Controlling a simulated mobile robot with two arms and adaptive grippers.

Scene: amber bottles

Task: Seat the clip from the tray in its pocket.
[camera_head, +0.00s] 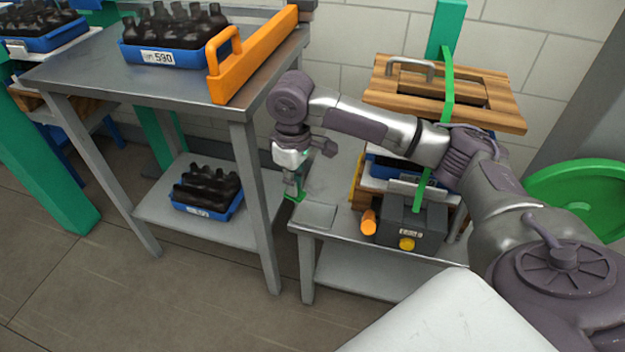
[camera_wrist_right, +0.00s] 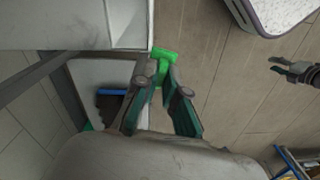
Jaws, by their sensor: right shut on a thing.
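My right gripper (camera_head: 294,181) is shut on a small green clip (camera_head: 296,196). It points down in the gap between the tall metal table and the low table, near the low table's left corner. In the right wrist view the green clip (camera_wrist_right: 164,58) sticks out past the fingertips (camera_wrist_right: 156,78). A flat grey plate (camera_head: 319,214) lies on the low table just right of the clip; I cannot tell if it is the tray. I cannot make out the pocket. A dark gripper (camera_wrist_right: 296,72), seemingly my left one, shows small at the right of the wrist view.
The tall table (camera_head: 90,78) carries a blue crate of bottles (camera_head: 165,57) and an orange handled rail (camera_head: 255,52). Another bottle crate (camera_head: 207,208) sits on its lower shelf. A grey box (camera_head: 428,222), an orange cylinder (camera_head: 369,222) and a wooden board (camera_head: 385,85) stand right.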

